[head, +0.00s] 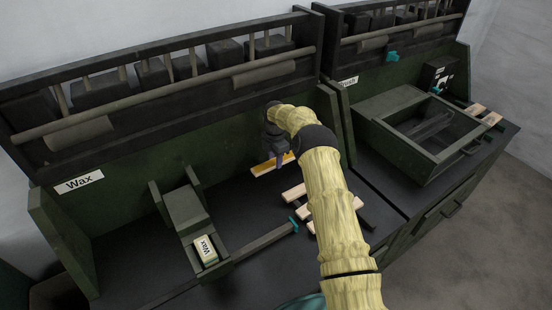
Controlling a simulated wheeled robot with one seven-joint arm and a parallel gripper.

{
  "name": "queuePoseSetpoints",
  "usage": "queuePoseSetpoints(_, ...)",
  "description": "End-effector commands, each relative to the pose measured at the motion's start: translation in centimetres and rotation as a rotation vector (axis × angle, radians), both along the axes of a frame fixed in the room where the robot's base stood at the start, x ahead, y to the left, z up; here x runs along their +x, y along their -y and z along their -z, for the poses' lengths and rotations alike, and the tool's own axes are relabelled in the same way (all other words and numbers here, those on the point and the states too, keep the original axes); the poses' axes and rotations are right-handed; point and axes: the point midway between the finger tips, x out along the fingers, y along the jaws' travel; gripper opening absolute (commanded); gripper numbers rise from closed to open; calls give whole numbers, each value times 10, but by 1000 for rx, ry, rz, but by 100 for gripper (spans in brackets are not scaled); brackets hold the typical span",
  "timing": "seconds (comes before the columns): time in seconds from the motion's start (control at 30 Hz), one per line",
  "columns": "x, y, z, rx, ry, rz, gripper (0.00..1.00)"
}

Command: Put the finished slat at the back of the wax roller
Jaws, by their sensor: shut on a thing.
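My gripper (279,158) is shut on a slat (264,167) with a yellow-orange top and a pale edge. The slat is near the back panel, to the right of the wax roller; whether it touches the bench I cannot tell. The wax roller (186,212) is a dark green device on the left part of the bench, with two upright posts at its back and a block labelled "Wax" (206,250) at its front. My arm hides part of the bench to the right of the slat.
Several pale slats (294,193) lie on dark rails in front of my gripper, partly behind my arm. A bar with a teal end (293,224) runs from the roller toward them. A glass-topped box (425,130) stands on the right bench.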

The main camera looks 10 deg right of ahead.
Motion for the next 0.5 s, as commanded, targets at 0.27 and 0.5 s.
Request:
queuePoseSetpoints(0.27,0,0,25,0,0,2,13)
queuePoseSetpoints(0.5,0,2,48,0,-1,3,13)
